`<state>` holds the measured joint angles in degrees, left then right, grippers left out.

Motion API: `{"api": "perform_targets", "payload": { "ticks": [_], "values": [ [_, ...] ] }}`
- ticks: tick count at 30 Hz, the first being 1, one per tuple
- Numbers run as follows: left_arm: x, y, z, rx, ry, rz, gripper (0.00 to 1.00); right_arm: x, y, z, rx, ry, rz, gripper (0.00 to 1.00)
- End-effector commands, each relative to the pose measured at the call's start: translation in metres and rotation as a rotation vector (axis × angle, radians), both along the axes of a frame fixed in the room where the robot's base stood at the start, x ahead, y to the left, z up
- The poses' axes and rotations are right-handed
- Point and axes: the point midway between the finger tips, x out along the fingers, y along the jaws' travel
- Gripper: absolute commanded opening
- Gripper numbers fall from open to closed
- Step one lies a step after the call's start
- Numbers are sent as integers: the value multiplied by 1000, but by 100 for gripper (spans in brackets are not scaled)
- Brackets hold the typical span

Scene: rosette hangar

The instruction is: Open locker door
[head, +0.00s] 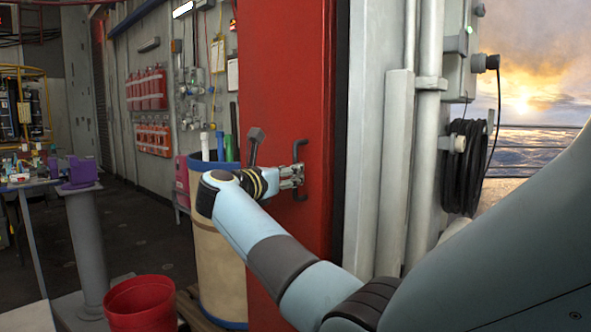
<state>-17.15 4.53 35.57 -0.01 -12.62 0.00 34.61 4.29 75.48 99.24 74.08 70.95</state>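The tall red locker door (285,80) stands upright in the middle of the head view. A dark bracket-shaped handle (299,149) sits on it near its right edge. My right gripper (293,177) is at the handle, its fingers around the middle of the bar and hiding that part. The fingers look closed on it. A dark strip runs along the door's right edge; I cannot tell whether the door stands ajar. My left gripper is not in view.
A tan bin with a blue rim (222,255) holding upright tubes stands close left of the door. A red bucket (140,305) and a grey pedestal (87,250) are further left. Grey pipes (428,130) and a coiled black hose (463,170) are at right.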

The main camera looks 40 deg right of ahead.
Motion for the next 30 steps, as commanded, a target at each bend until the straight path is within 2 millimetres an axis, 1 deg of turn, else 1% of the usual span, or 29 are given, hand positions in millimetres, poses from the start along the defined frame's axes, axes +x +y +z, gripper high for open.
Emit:
{"api": "perform_targets", "payload": {
  "ticks": [1,6,10,17,20,25,26,30],
  "values": [
    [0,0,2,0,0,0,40,2,-9,2,-1,1,-1,36],
    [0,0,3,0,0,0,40,8,-28,0,0,1,-1,36],
    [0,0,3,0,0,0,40,9,-34,0,1,1,0,36],
    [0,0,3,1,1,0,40,9,-34,-1,1,1,1,36],
    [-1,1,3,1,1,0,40,9,-34,-1,1,1,1,25],
    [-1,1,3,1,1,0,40,9,-34,-1,1,1,1,2],
    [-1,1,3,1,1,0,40,9,-34,-1,0,2,1,0],
    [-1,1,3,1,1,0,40,9,-34,-1,0,2,1,0]
  ]
}}
